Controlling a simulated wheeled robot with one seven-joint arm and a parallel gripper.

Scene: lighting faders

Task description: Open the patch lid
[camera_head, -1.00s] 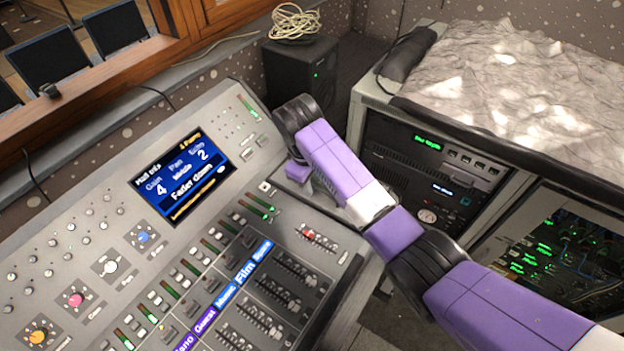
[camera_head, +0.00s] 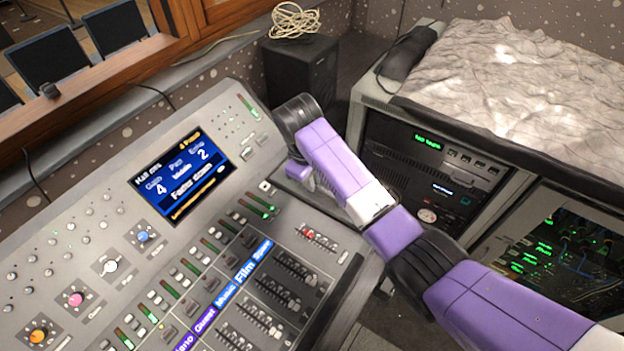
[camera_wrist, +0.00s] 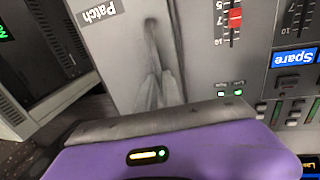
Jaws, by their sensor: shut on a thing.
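The patch lid (camera_wrist: 125,65) is a flat grey surface by the white-on-black "Patch" label (camera_wrist: 95,11) in the wrist view. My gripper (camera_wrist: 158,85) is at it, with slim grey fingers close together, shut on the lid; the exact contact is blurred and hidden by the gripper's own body. In the head view the lid is mostly covered by my purple arm at the right end of the mixing console (camera_head: 215,115). I cannot tell how far the lid is lifted.
A red-capped fader (camera_wrist: 235,17) is right of the gripper in the wrist view. The console carries several faders, coloured knobs and a lit screen (camera_head: 182,176). A black speaker (camera_head: 300,75) stands behind, and an equipment rack (camera_head: 440,160) is to the right.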

